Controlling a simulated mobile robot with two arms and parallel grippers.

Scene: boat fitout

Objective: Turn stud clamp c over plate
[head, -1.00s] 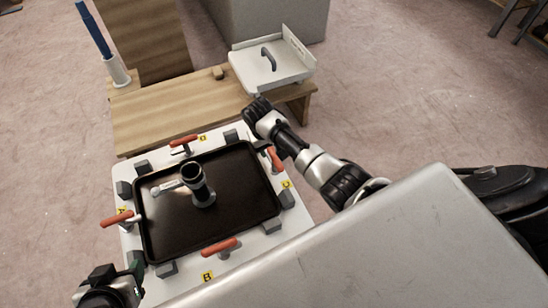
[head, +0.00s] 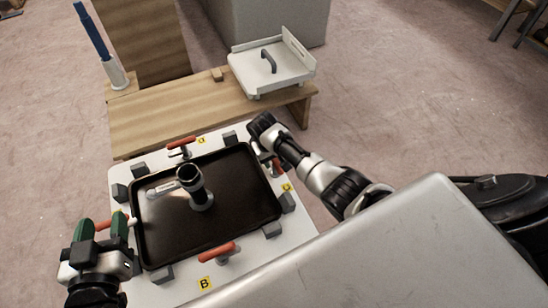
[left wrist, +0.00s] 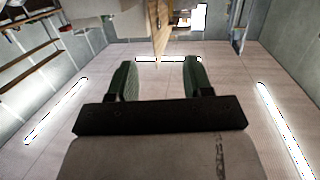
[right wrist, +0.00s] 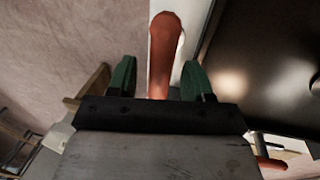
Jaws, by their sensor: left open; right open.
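A white board (head: 118,172) carries a dark plate (head: 225,225) with red-handled clamps around it. At the plate's right side, a red clamp handle (right wrist: 165,45) lies between the two open fingers of my right gripper (right wrist: 158,68). I cannot tell whether they touch it. In the head view that clamp is partly hidden by my right arm; the yellow tag (head: 286,187) beside it is too small to read surely. My left gripper (head: 101,229) is open at the board's left edge, beside the left clamp's red handle (head: 104,225), which it partly hides.
A dark upright tube (head: 190,180) and a light tool (head: 163,190) are on the plate. Other clamps stand at the back (head: 181,142) and front (head: 217,252). A wooden bench (head: 165,120) with a white tray (head: 285,75) is behind. Grey blocks surround the plate.

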